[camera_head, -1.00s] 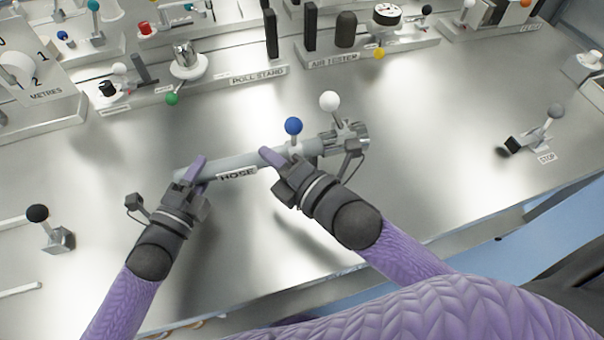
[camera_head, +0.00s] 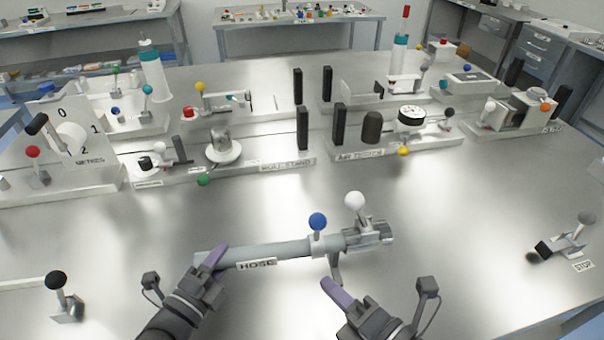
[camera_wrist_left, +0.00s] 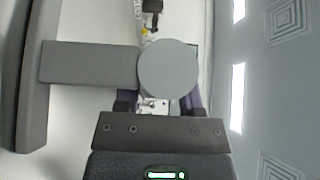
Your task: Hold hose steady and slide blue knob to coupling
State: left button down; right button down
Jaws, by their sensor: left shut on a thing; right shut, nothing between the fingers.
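The grey hose (camera_head: 285,251) lies nearly level across the near table, with a HOSE label on its front. My left gripper (camera_head: 214,262) is shut on the hose near its left end. In the left wrist view a round grey face, apparently the hose end (camera_wrist_left: 168,68), sits between the purple fingers. The blue knob (camera_head: 317,221) stands upright on a collar around the hose's right part. Right of it is the metal coupling (camera_head: 374,233) with a white knob (camera_head: 355,201) on top. My right gripper (camera_head: 333,289) is shut and empty, below and apart from the blue knob's collar.
A row of fixtures stands behind, including the pull stand (camera_head: 285,165) and air tester (camera_head: 360,153). A black-knobbed lever (camera_head: 57,281) is at the left and a STOP lever (camera_head: 570,240) at the right. The table between the hose and the fixtures is clear.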

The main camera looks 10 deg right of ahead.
pick_arm(q)
jog(key=shift+s+f+y+p, duration=0.15)
jog(key=shift+f+y+p, duration=0.15)
jog(key=shift+f, duration=0.05)
jog(key=c, duration=0.6)
grip_release()
jog(key=o, duration=0.5)
jog(key=shift+r, duration=0.15)
jog(key=shift+c, duration=0.2)
jog(key=shift+r, duration=0.1)
jog(key=v, duration=1.2)
jog(key=shift+a, duration=0.1)
